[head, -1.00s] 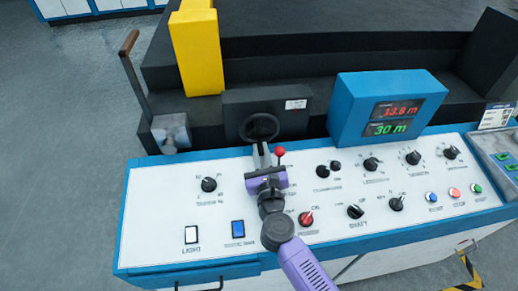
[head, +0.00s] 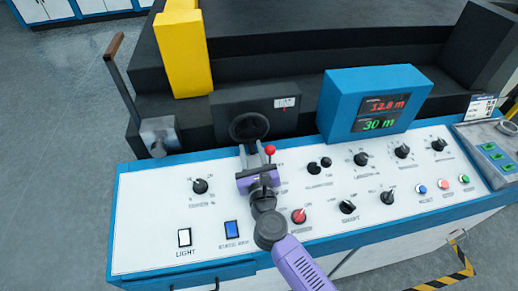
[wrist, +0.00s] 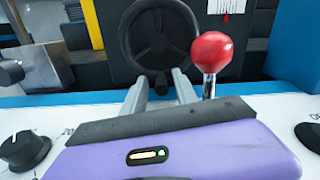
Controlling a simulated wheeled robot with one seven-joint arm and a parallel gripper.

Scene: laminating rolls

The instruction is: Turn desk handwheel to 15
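The desk handwheel (head: 249,127) is a black spoked wheel on the dark box behind the white desk panel. It also shows in the wrist view (wrist: 158,38), straight ahead of my fingers. My gripper (head: 246,151) is just in front of the wheel's lower rim. In the wrist view my gripper (wrist: 159,80) has two grey fingers with a gap between them, close to a small dark knob (wrist: 161,84) below the wheel. I cannot tell whether the fingers touch it. A small scale label (head: 286,102) with a red mark is right of the wheel; its number is unreadable.
A red-ball lever (head: 270,151) stands close on the right of my gripper. The blue display box (head: 340,105) shows 13.8 m and 30 m. The white panel (head: 150,215) carries several knobs and buttons. A grey lever (head: 125,85) and yellow post (head: 183,55) stand left.

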